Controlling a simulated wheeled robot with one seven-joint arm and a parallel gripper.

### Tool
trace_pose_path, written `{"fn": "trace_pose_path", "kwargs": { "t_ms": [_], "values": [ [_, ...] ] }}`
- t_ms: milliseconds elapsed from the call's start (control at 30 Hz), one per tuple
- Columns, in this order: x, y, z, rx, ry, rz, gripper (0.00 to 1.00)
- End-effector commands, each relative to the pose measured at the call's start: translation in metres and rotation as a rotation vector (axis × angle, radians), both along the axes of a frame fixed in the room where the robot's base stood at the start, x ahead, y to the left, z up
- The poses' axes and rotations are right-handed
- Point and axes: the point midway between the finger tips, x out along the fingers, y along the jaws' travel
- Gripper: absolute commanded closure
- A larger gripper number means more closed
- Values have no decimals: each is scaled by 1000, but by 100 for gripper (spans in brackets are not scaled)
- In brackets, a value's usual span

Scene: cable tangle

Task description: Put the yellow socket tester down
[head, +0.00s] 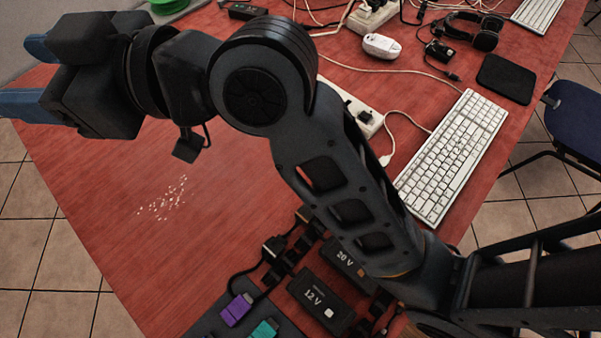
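My gripper (22,76) is at the far left of the head view, over the table's left edge area. Its two blue fingers stand apart, with a clear gap between them and nothing visible in it. The lower finger runs out of the frame at the left. No yellow socket tester shows in this view. My arm crosses the middle of the picture and hides part of the table behind it.
The red table (110,215) is bare at left centre except for scattered white crumbs (163,200). Black adapters (320,300) and purple (237,309) and teal (264,330) pieces lie at the front. A white keyboard (453,155), mouse (381,46), headphones (473,30) and cables lie at the right.

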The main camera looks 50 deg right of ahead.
Motion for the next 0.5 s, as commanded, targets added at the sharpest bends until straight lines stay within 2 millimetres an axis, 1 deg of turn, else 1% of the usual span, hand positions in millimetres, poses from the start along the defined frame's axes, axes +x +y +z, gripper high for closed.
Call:
{"fn": "trace_pose_path", "kwargs": {
  "t_ms": [33, 133, 267, 367, 400, 467, 500],
  "values": [
    [-4, 0, -2, 81, 19, -45, 43],
    [-11, -12, -12, 207, 50, -148, 43],
    [-29, -30, -38, 327, 104, -286, 43],
    [-52, -46, -66, 379, 151, -390, 43],
    [-63, -52, -78, 391, 170, -430, 43],
    [-82, -63, -97, 399, 196, -488, 43],
    [-96, -70, -109, 398, 211, -526, 43]
  ]
}}
